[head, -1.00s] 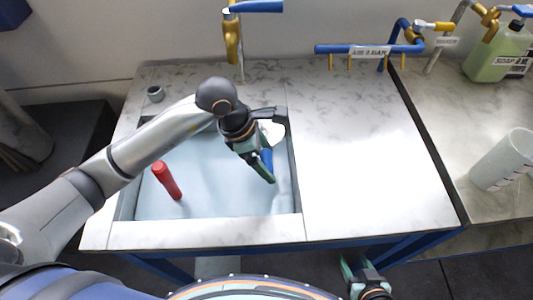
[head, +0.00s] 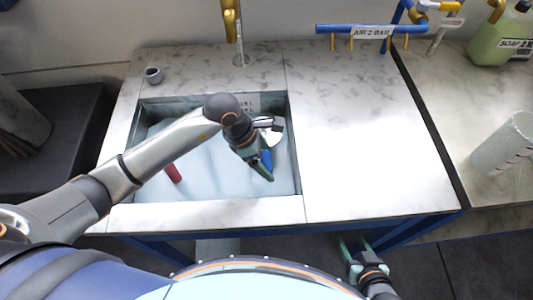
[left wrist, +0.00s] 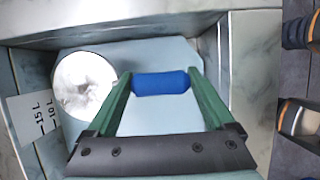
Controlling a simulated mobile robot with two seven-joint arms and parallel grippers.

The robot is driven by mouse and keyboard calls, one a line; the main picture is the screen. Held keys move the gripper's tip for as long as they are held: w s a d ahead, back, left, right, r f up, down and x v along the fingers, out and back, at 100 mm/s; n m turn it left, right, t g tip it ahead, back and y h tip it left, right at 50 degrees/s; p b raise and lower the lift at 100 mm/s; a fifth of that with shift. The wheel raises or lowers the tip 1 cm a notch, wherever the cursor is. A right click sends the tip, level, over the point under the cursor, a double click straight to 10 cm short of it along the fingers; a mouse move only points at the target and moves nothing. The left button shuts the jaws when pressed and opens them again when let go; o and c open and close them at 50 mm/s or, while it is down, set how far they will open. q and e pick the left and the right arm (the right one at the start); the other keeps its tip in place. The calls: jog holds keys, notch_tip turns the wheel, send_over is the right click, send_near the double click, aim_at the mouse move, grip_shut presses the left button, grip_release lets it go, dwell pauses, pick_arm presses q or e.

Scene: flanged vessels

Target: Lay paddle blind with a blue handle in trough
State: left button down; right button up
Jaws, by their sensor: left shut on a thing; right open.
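My left gripper (head: 266,170) is shut on the blue handle (head: 266,160) of a paddle blind, over the right part of the trough (head: 298,150). In the left wrist view the blue handle (left wrist: 160,83) lies crosswise between the green fingers. A pale round disc (left wrist: 85,85), in line with the handle, shows left of them; the part between is hidden by a finger. I cannot tell whether the blind touches the pale blue trough contents. My right gripper (head: 355,246) is open and empty in front of the bench.
A volume label (left wrist: 32,118) is on the trough wall. A small grey cup (head: 154,75) stands at the back left. The bench top right of the trough (head: 365,140) is clear.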

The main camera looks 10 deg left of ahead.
pick_arm(q)
jog(key=shift+f+b, duration=2.5)
jog(key=shift+f, duration=1.1)
jog(key=shift+w+f+b, duration=0.1)
jog(key=shift+f+b, duration=0.4)
jog(key=shift+f, duration=0.05)
jog(key=shift+f+b, duration=1.7)
jog(key=shift+f, duration=0.1)
jog(key=shift+c, duration=0.2)
grip_release()
jog(key=shift+o, duration=0.2)
jog(key=shift+f, duration=0.15)
jog(key=v, duration=1.2)
jog(key=shift+a+r, duration=0.15)
jog(key=shift+r, duration=0.25)
